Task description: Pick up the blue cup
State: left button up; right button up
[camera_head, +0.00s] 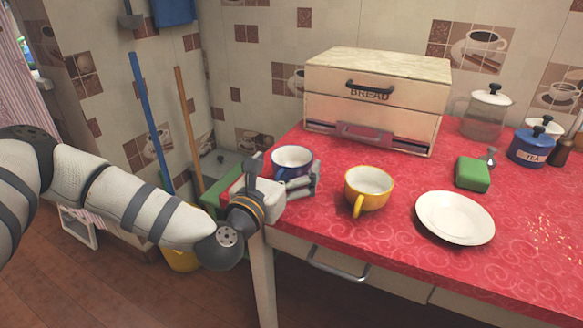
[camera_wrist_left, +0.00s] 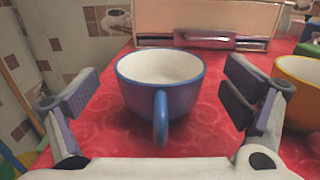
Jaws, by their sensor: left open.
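The blue cup (camera_head: 291,160), white inside, stands upright on the red counter. In the left wrist view the blue cup (camera_wrist_left: 183,100) sits between the two open fingers, with its handle toward the gripper. My left gripper (camera_head: 305,178) comes in from the left at the counter's edge and is open. In the left wrist view the fingers of my left gripper (camera_wrist_left: 163,98) are spread on either side of the cup, with gaps and nothing held. My right gripper is in neither view.
A yellow cup (camera_head: 368,188) stands right of the blue cup. It also shows at the right of the wrist view (camera_wrist_left: 300,90). A white plate (camera_head: 455,218), a green sponge (camera_head: 472,174) and a bread box (camera_head: 375,98) are on the counter (camera_head: 400,250). A blue tea jar (camera_head: 530,147) stands far right.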

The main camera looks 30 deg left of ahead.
pick_arm(q)
jog(key=w, duration=0.2)
jog(key=shift+w+a, duration=0.15)
jog(key=shift+w, duration=0.25)
jog(key=c, duration=1.3)
jog(key=shift+c, duration=0.2)
